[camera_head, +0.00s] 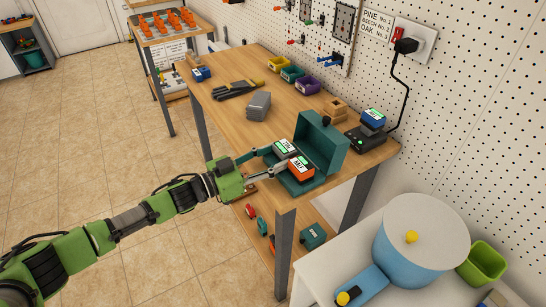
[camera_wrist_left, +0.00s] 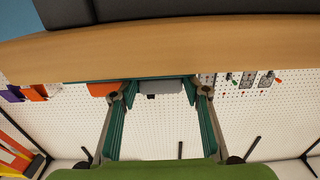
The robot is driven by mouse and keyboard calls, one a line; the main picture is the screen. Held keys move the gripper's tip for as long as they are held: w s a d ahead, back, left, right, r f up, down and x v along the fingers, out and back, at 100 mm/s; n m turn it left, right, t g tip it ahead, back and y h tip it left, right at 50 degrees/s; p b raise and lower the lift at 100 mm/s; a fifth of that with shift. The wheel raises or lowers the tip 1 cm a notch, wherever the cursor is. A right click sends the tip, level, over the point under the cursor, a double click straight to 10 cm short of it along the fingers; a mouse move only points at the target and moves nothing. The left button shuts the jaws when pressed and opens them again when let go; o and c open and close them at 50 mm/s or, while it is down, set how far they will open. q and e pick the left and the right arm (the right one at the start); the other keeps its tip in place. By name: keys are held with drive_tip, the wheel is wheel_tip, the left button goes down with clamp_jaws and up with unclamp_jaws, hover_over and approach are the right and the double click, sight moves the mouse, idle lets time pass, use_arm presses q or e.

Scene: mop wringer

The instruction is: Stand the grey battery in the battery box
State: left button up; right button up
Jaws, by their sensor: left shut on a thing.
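The grey battery (camera_head: 286,148) with a white-and-green label is at the open teal battery box (camera_head: 323,146), beside an orange battery (camera_head: 300,170). My left gripper (camera_head: 274,159) reaches in from the left, its fingers on either side of the grey battery. The wrist view also shows the grey battery (camera_wrist_left: 167,87) between the fingertips and the orange battery (camera_wrist_left: 103,89) outside one finger. The gripper is shut on the grey battery. The battery's base is hidden, so I cannot tell whether it touches the box floor. My right gripper is out of view.
A blue battery (camera_head: 373,118) sits on a black charger (camera_head: 366,137) behind the box. A grey block (camera_head: 258,105), gloves (camera_head: 236,89) and small coloured bins (camera_head: 292,74) stand farther along the bench.

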use_arm(q)
drive_tip(key=shift+f, duration=0.1)
drive_tip(key=o, duration=1.1)
drive_tip(key=shift+o, duration=0.2)
drive_tip(key=shift+f, duration=0.15)
drive_tip(key=shift+s+a, duration=0.1)
drive_tip(key=shift+s, duration=0.05)
drive_tip(key=v, duration=1.1)
drive_tip(key=shift+a, duration=0.4)
